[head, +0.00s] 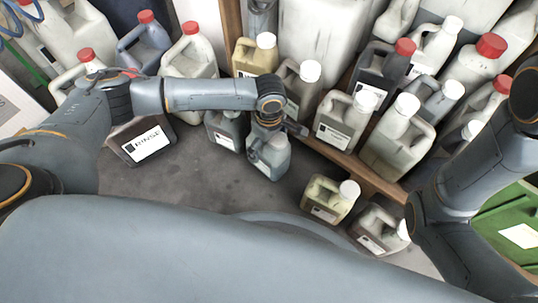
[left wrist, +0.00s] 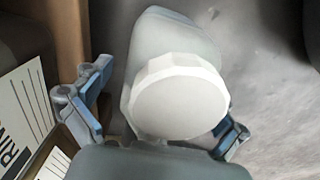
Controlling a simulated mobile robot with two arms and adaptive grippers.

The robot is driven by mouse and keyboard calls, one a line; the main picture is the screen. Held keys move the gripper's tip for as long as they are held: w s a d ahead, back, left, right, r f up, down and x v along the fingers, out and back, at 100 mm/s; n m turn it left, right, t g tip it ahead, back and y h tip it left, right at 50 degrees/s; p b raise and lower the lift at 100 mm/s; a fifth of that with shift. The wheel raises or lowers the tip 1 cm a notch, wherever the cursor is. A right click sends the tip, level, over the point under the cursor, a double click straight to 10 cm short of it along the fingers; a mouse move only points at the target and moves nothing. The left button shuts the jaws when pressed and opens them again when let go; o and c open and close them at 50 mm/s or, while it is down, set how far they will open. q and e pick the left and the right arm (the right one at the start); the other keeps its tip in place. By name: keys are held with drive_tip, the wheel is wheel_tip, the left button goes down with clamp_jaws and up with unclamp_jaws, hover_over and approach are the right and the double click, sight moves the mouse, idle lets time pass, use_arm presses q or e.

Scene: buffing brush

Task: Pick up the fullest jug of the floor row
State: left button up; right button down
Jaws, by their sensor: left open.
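The floor row holds several jugs. A blue-grey jug (head: 268,158) stands under my left gripper (head: 280,128), with a dark grey jug (head: 226,128) to its left. A yellowish jug (head: 328,197) and a pale grey jug (head: 377,230), both white-capped, stand to the lower right. In the left wrist view, my open gripper (left wrist: 158,116) has one finger on each side of a pale jug (left wrist: 160,45) with a white cap (left wrist: 180,96). Contact cannot be told. The fill levels are hard to read. My right gripper is out of view; only its arm shows.
A wooden shelf edge (head: 350,160) with several jugs on it runs behind the row. A dark container labelled RINSE (head: 142,142) stands at left, by my left arm. A green surface (head: 510,225) is at right. Bare floor (head: 205,185) lies at front left.

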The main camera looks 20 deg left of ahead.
use_arm(q)
drive_tip(key=shift+c, duration=0.2)
drive_tip(key=c, duration=1.8)
drive_tip(key=shift+c, duration=0.4)
drive_tip(key=shift+r, duration=0.15)
